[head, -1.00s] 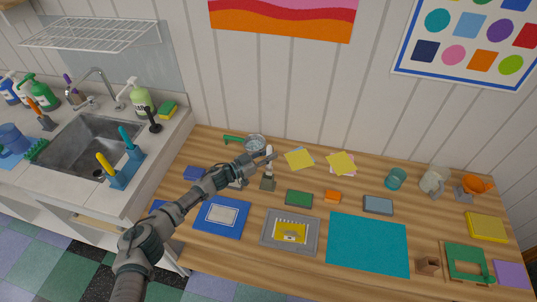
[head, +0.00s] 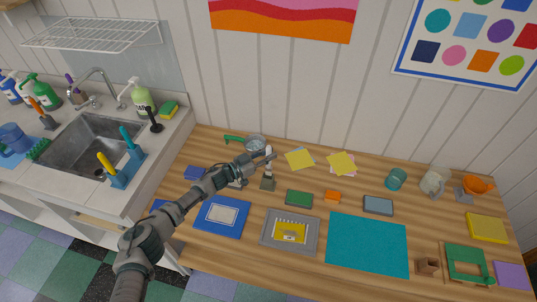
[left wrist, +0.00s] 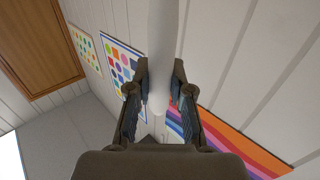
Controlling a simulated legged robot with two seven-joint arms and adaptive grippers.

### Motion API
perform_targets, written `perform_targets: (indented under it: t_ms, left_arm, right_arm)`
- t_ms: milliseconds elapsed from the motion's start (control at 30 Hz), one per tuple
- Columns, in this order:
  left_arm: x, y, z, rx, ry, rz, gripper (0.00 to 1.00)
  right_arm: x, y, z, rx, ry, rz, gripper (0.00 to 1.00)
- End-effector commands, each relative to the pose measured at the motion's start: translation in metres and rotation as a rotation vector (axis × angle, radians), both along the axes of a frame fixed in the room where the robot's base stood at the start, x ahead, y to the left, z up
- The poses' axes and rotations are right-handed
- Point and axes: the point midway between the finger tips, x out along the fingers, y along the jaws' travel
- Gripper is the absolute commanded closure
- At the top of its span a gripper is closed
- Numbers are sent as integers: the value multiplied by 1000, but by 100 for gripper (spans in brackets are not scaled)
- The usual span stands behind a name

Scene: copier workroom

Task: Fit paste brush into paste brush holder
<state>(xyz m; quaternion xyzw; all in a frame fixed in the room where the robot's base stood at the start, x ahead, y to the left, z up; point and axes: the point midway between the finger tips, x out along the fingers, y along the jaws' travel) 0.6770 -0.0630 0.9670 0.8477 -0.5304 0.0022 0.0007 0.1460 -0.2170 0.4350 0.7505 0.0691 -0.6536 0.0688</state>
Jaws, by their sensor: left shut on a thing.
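The paste brush (head: 268,168) is pale and upright near the back of the wooden table. My left gripper (head: 266,155) is shut around its upper part. In the left wrist view, its white handle (left wrist: 164,45) runs between the fingers of my left gripper (left wrist: 160,78). A small grey-brown holder (head: 268,184) stands directly below the brush, and the brush's lower end meets its top. I cannot tell how deep the brush sits in it. My right gripper is not in view.
A green-handled strainer (head: 255,145) lies behind the gripper. A teal mat (head: 367,244) covers the front. A small brown block (head: 428,266) stands front right. The sink (head: 92,143) is left.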

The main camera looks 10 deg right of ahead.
Motion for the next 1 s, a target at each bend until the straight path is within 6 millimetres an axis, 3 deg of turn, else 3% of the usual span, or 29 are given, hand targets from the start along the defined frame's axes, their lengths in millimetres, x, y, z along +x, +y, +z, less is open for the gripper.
perform_targets:
  t_ms: [1000]
  left_arm:
    - [0, 0, -17, 0, 0, 0, 100]
  right_arm:
    - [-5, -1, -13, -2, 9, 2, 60]
